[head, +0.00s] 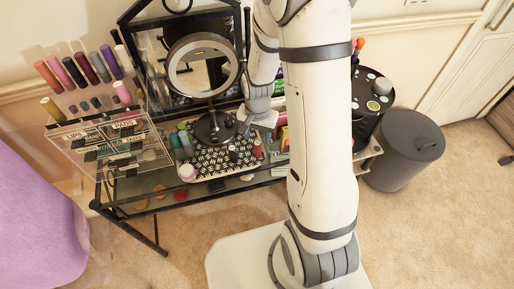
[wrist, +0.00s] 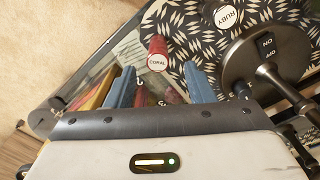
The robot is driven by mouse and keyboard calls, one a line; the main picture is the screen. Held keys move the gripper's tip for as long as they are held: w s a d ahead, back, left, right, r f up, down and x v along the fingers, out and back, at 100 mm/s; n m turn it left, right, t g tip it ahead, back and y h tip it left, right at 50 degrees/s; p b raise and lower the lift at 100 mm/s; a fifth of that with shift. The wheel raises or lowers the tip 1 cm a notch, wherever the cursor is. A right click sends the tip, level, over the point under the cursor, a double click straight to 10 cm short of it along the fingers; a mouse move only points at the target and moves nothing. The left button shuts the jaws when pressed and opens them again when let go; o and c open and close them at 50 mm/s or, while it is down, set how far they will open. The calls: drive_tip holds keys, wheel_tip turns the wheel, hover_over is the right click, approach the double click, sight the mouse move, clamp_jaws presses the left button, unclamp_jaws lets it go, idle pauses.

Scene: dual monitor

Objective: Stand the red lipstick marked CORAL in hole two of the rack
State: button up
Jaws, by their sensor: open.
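The red lipstick marked CORAL (wrist: 157,46) shows in the wrist view with its white labelled end towards the camera. My gripper (wrist: 159,70) is open, with its two blue fingers on either side of the lipstick's near end; I cannot tell whether they touch it. In the head view a small red lipstick (head: 258,148) stands at the right of the patterned mat, just below my gripper (head: 263,122). A clear rack (head: 158,152) stands at the left with several coloured lipsticks in and above it. Its hole numbers are not readable.
A lipstick marked RUBY (wrist: 226,16) stands on the patterned mat (wrist: 186,22). A round mirror's dark base (wrist: 246,66) is close on the right. The ring mirror (head: 202,65) rises beside my arm. A black drum-shaped holder (head: 371,110) and grey bin (head: 404,150) stand at the right.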

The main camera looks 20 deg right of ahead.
sight(258, 143)
drive_tip(key=f, duration=0.5)
drive_tip(key=shift+s+p, duration=0.25)
drive_tip(key=shift+p, duration=0.1)
drive_tip(key=c, duration=1.1)
